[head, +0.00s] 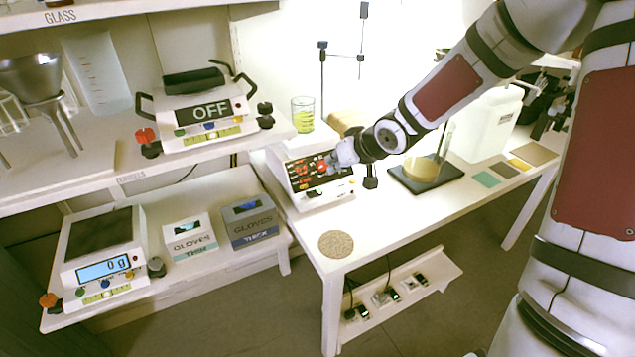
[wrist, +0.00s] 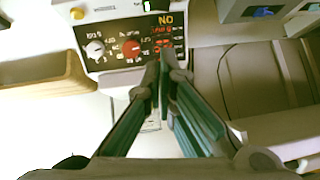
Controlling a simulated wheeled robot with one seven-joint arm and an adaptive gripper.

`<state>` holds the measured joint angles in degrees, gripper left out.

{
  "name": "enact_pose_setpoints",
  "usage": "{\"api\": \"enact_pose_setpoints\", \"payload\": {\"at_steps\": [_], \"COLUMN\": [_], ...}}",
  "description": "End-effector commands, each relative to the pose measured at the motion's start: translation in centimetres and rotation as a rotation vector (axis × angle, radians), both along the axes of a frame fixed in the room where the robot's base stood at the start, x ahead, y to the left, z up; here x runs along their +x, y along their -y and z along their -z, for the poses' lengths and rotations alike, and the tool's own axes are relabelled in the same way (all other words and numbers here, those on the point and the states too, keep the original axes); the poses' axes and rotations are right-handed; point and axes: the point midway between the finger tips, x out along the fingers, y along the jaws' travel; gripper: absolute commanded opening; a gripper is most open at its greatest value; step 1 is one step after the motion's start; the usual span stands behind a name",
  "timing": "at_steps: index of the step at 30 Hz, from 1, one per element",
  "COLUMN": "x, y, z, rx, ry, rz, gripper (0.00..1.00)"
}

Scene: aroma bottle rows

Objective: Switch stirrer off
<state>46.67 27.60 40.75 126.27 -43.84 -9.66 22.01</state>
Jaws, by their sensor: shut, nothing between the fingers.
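The stirrer (head: 316,194) is a white box on the bench with a black control panel. A beaker of yellow-green liquid (head: 303,120) stands on its top. In the wrist view the panel (wrist: 118,32) appears upside down. It has a white knob (wrist: 95,49), a red knob (wrist: 130,48) and an orange display (wrist: 166,19) that reads ON when turned upright. My gripper (wrist: 166,56) is shut and empty, its fingertips at the panel near the red knob and below the display. I cannot tell whether they touch it. In the head view my gripper (head: 335,158) partly covers the panel's right side.
Below are a scale (head: 105,255) and glove boxes (head: 250,225). A cork disc (head: 336,244) lies at the bench's front. A dark plate with a yellowish dish (head: 421,170) stands to the right.

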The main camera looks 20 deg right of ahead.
Motion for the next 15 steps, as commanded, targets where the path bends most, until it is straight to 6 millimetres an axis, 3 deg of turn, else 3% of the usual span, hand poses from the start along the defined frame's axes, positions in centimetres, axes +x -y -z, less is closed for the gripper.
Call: {"api": "enact_pose_setpoints", "payload": {"at_steps": [5, 15], "x": [0.9, 5.1], "y": [-0.4, -1.9], "z": [1.1, 5.6], "rx": [-0.001, -0.001], "ry": [-0.001, -0.001], "rz": [-0.002, -0.004], "gripper": [0.00, 0.00]}}
